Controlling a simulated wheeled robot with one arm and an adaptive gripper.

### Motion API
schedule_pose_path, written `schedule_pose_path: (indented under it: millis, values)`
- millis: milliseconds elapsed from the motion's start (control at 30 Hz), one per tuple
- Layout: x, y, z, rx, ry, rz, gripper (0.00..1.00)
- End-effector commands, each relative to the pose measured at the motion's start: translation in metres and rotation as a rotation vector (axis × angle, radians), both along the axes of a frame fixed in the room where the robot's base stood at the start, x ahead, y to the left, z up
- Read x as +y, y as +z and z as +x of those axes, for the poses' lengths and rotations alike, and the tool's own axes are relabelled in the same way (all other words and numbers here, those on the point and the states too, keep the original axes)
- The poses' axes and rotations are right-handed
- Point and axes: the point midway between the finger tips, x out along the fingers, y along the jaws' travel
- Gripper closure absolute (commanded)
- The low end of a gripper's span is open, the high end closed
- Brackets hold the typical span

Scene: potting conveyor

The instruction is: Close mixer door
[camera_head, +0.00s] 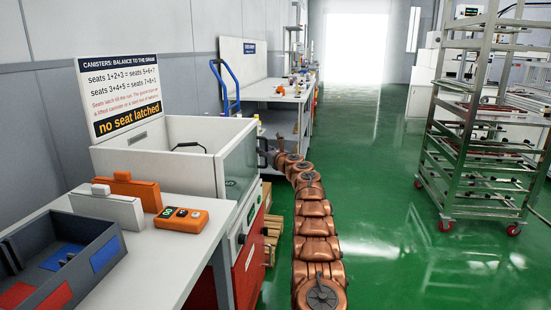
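The mixer looks to be the pale grey machine (145,165) at left, under a sign. Its top is open, with a dark curved bar (190,146) showing inside. A clear panel (238,168) stands upright on its aisle side; it may be the door, but I cannot tell for sure. My copper arm reaches forward along the aisle, right of the machine. My gripper (265,152) is at the arm's far end, close to the machine's far right corner. It is small, dark and partly hidden; I cannot tell whether it touches the panel or how its fingers stand.
The sign (125,95) reads "no seat latched". A grey bin (100,240), an orange button box (180,219) and white-and-orange blocks stand on the near table. A workbench (270,90) and blue cart handle (225,85) lie beyond. A wheeled metal rack (480,150) stands right; the green aisle between is clear.

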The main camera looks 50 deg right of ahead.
Motion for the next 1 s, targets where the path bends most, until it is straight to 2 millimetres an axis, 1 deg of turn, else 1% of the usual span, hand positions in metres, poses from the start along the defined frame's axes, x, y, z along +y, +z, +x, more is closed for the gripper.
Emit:
schedule_pose_path:
  millis: [167, 533, 900, 1000]
  values:
    - [0.003, 0.006, -0.007, -0.008, 0.006, -0.001, 0.61]
    - [0.005, -0.001, -0.028, 0.010, -0.010, -0.004, 0.61]
    - [0.012, 0.001, -0.050, 0.006, -0.009, -0.005, 0.61]
    - [0.013, -0.001, -0.057, 0.009, -0.013, -0.006, 0.61]
